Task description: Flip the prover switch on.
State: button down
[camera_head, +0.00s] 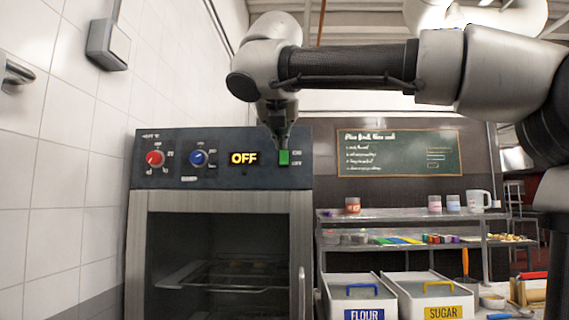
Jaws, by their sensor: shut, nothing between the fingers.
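The prover (219,190) is a grey metal cabinet with a dark control panel on top, in the left half of the head view. Its display (244,158) reads OFF in yellow letters. The green switch (284,158) sits at the right of the panel, beside small labels. My gripper (281,146) is shut and points down right at the switch, overlapping its upper part. I cannot tell whether the fingertips touch it. Which way the switch is tilted is too small to see.
A red knob (155,158) and a blue knob (198,158) are on the same panel. White bins of flour (364,313) and sugar (443,311) stand at the lower right. Shelves (400,246) hold jars and coloured items behind them. A tiled wall (60,160) closes the left side.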

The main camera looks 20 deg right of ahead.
send_near(284, 164)
jog(key=w+f, duration=0.2)
jog(key=w+d+f, duration=0.1)
jog(key=w+f, duration=0.1)
jog(key=shift+d, duration=0.15)
jog(key=shift+w+d, duration=0.2)
jog(key=shift+w, duration=0.45)
jog(key=shift+w+f, duration=0.1)
jog(key=shift+w+d+f, duration=0.1)
jog(key=shift+w, duration=0.15)
jog(key=shift+r, duration=0.9)
jog(key=shift+s, duration=0.15)
